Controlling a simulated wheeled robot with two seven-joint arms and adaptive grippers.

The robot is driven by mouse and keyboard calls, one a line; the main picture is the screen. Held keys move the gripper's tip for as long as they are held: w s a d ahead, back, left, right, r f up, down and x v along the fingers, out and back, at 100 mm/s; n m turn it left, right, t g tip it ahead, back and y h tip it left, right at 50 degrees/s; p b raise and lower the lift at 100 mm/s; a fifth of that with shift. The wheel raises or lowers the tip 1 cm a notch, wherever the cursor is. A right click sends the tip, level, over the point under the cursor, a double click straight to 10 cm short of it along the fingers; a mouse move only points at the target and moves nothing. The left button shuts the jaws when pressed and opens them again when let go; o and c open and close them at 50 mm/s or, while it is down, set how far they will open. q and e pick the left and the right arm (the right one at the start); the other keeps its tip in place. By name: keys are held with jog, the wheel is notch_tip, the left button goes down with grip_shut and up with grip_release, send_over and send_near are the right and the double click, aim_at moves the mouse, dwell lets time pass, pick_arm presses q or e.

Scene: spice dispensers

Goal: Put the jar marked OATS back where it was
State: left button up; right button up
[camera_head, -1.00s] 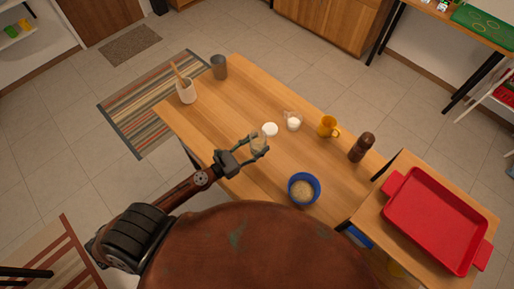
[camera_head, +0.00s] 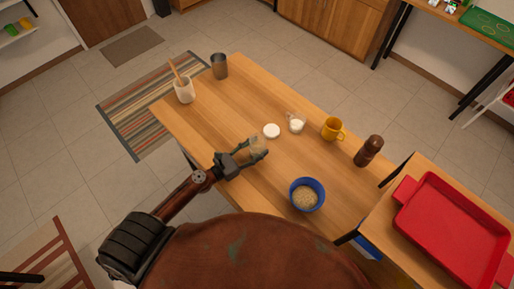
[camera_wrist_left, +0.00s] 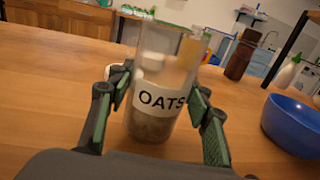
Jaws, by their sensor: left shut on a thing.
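The jar marked OATS (camera_wrist_left: 155,95) is clear glass with a white label and has grains in its lower part. It is upright between the two fingers of my left gripper (camera_wrist_left: 158,118), which is shut on it. In the head view the jar (camera_head: 258,146) is at the near left edge of the wooden table, in my left gripper (camera_head: 254,151). I cannot tell whether its base touches the table. A round white lid (camera_head: 271,131) lies on the table just beyond the jar. My right gripper is not in view.
On the table (camera_head: 225,112) a blue bowl of grains (camera_head: 306,195) stands to the right. A small glass jar with white contents (camera_head: 297,123), yellow mug (camera_head: 332,129) and brown mill (camera_head: 368,151) stand farther back. A utensil crock (camera_head: 184,91) and grey cup (camera_head: 220,66) are far left.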

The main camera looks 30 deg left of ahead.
pick_arm(q)
jog(key=shift+f, duration=0.1)
jog(key=o, duration=0.9)
jog(key=shift+f, duration=0.15)
jog(key=o, duration=0.5)
jog(key=shift+c, duration=0.2)
jog(key=shift+r, duration=0.25)
jog(key=shift+s+a+f, duration=0.1)
jog(key=shift+s+a, duration=0.05)
jog(key=shift+s, duration=0.2)
jog(key=b+v, duration=0.2)
jog(key=v, duration=0.8)
jog(key=shift+s+b, duration=0.2)
jog(key=shift+b, duration=0.2)
jog(key=shift+s+a, duration=0.25)
jog(key=shift+s, duration=0.15)
